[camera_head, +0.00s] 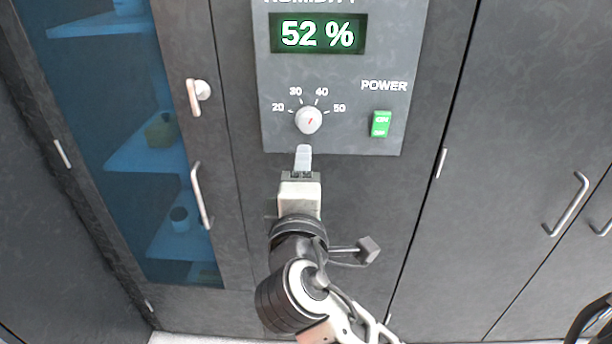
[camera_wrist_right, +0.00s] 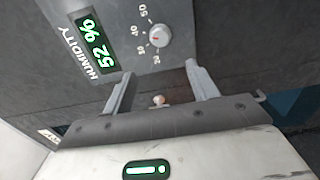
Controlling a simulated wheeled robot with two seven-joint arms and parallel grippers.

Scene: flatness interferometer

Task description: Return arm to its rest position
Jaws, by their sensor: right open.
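My right gripper (camera_head: 303,160) is in front of the grey humidity panel (camera_head: 275,85), with its fingers just below the round dial (camera_head: 308,120) in the head view. In the right wrist view its fingers (camera_wrist_right: 161,84) are spread apart with nothing held between them. The dial (camera_wrist_right: 159,35) shows beyond the fingertips there, and a gap appears between them. Its red mark points up and right in the head view, near 40 to 50. The green display (camera_head: 318,34) reads 52 %. My left gripper is not in view.
A green power switch (camera_head: 381,124) sits right of the dial. At left is a blue-glass cabinet door (camera_head: 95,110) with a protruding handle (camera_head: 201,196) and a small latch (camera_head: 198,92). Grey cupboard doors with a bar handle (camera_head: 567,205) stand at right.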

